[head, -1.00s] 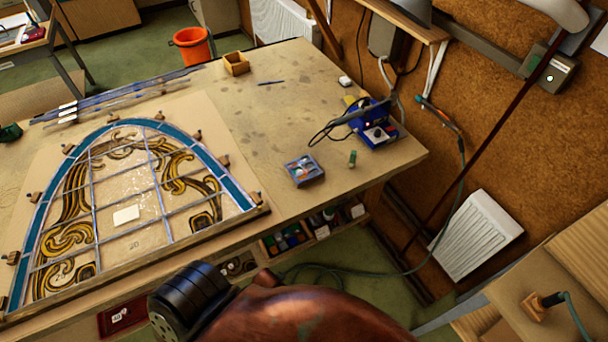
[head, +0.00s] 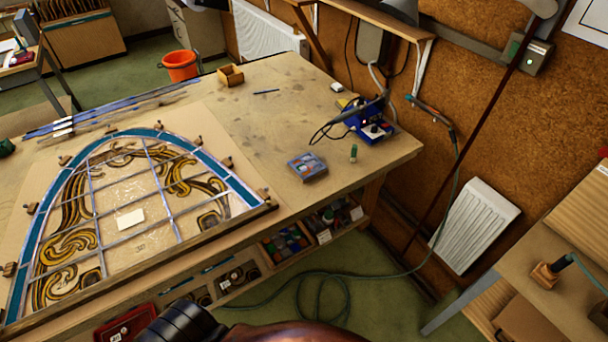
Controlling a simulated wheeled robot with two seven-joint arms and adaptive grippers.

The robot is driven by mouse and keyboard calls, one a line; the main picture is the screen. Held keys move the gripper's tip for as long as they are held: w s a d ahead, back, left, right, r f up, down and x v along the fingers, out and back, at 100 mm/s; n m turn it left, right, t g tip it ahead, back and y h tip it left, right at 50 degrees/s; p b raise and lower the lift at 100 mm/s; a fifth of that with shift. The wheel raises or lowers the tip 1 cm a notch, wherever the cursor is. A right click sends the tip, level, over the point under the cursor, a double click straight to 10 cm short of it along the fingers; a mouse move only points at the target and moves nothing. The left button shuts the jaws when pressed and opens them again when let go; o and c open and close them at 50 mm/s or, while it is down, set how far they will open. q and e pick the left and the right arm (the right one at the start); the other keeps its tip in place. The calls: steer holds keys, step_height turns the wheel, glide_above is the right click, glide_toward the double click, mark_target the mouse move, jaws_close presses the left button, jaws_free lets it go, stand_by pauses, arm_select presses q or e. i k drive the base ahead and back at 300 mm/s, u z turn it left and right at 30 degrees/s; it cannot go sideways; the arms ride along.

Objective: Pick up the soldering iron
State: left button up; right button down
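The soldering iron (head: 368,108) appears as a dark, slim handle resting slantwise at the blue soldering station (head: 374,131), at the back right corner of the workbench. A dark cable loops out from it to the left. Its tip is too small to make out. Neither of my grippers is in view. Only a black and copper-coloured part of my own arm shows at the bottom edge, well in front of the bench and far from the iron.
A leaded panel (head: 131,218) covers the bench's left side. A small blue box (head: 307,166) and a green-labelled bottle (head: 353,153) stand in front of the station. A green hose (head: 322,277) lies on the floor. A side table (head: 548,303) stands right.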

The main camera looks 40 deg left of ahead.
mark_target(386, 92)
steer(key=z, duration=0.95)
steer(key=i, duration=0.75)
steer(key=u, duration=0.35)
